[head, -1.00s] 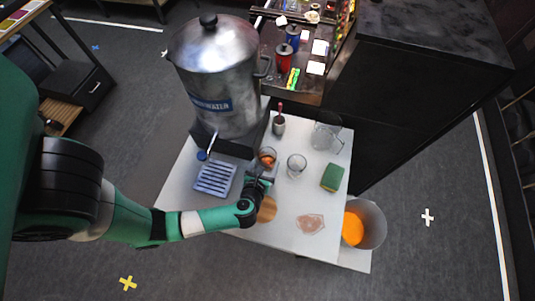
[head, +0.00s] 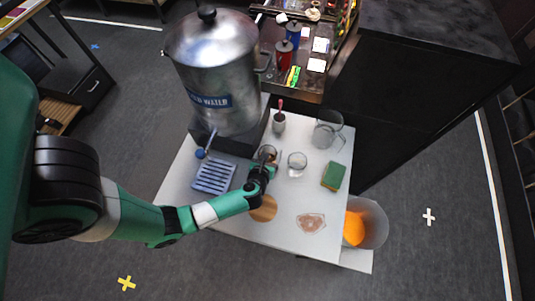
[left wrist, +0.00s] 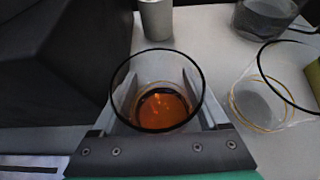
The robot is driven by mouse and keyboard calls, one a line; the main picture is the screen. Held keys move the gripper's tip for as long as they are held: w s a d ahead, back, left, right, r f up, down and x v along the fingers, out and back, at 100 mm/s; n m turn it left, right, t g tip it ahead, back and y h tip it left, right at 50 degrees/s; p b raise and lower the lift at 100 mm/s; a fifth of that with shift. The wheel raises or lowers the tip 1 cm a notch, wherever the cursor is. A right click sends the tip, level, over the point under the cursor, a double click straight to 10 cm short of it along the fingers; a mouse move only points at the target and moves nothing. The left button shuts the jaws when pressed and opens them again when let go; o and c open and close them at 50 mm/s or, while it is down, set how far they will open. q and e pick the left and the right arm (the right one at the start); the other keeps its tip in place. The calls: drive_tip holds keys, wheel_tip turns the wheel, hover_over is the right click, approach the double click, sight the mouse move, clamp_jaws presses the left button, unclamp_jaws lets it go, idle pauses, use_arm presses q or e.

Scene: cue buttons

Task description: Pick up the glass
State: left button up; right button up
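A clear glass with amber liquid (head: 267,152) stands upright on the white table (head: 250,232), in front of the metal water dispenser. My left gripper (head: 268,161) reaches it from the near side. In the left wrist view, the glass (left wrist: 158,105) sits between the two spread fingers of the gripper (left wrist: 158,92), with its rim above them. The fingers look open, one on each side; contact with the glass cannot be made out. A second, clear glass (head: 297,164) stands to the right and shows in the wrist view (left wrist: 262,103). My right gripper is out of view.
The water dispenser (head: 213,75) stands close at the back left, with a blue drip grille (head: 214,176) before it. A grey cup (head: 278,122), a pitcher (head: 327,135) and a green sponge (head: 333,176) are further right. A wooden coaster (head: 263,209) lies nearer.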

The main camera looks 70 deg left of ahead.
use_arm(q)
drive_tip(key=c, duration=0.6)
drive_tip(key=shift+r, duration=0.15)
drive_tip(key=shift+c, duration=0.2)
drive_tip(key=shift+r+p, duration=0.5)
drive_tip(key=shift+r, duration=0.25)
wheel_tip(320, 180, up, 16)
drive_tip(key=p, duration=0.6)
drive_tip(key=shift+r+p, duration=0.15)
drive_tip(key=shift+p, duration=0.25)
